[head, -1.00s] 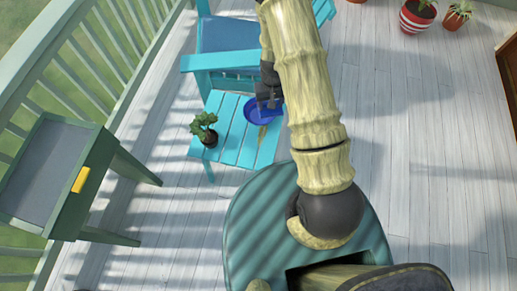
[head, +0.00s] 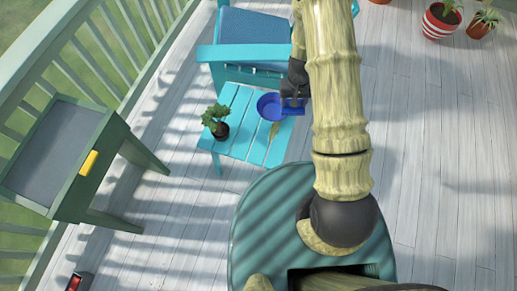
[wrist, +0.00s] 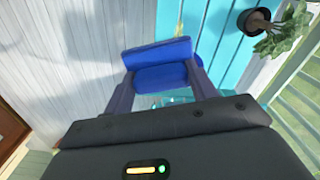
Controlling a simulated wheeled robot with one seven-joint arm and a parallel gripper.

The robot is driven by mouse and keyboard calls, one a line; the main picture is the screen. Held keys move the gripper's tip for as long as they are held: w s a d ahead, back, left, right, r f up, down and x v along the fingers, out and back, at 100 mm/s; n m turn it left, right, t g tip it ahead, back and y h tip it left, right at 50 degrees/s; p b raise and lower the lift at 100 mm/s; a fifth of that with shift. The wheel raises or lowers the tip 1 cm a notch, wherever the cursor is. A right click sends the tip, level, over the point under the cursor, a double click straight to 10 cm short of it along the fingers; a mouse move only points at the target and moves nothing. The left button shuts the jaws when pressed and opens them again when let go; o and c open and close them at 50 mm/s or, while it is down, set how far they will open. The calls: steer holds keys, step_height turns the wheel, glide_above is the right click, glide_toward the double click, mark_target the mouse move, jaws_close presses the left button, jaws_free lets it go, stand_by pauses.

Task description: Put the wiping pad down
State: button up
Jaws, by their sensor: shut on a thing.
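The blue wiping pad (head: 294,105) is in my gripper (head: 293,93), by the right edge of the small turquoise table (head: 240,128). In the wrist view my gripper (wrist: 163,82) is shut on the pad (wrist: 158,54), one dark finger on each side. There the pad is seen partly against the white floorboards and partly against the edge of the table (wrist: 228,45). Its height above the table is hard to tell. A round blue dish (head: 267,106) sits on the table just left of the pad.
A potted plant (head: 217,122) stands at the table's left side, and a yellowish patch (head: 275,129) lies near its right edge. A turquoise chair (head: 245,52) is behind. A green side table (head: 70,155) stands by the railing.

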steer(key=s+a+f+m+b, duration=0.1)
steer(key=a+f+m+b, duration=0.1)
steer(key=a+f+b, duration=0.4)
steer(key=s+a+f+m+b, duration=0.1)
steer(key=a+f+b, duration=0.5)
steer(key=f+b, duration=0.8)
steer(key=b, duration=0.4)
steer(key=shift+a+f+m, duration=0.35)
steer(key=shift+m, duration=0.05)
steer(key=shift+f+b, duration=0.65)
steer(key=shift+f, duration=2.5)
steer(key=shift+f+b, duration=0.4)
steer(key=shift+f, duration=1.45)
steer(key=shift+f, duration=0.2)
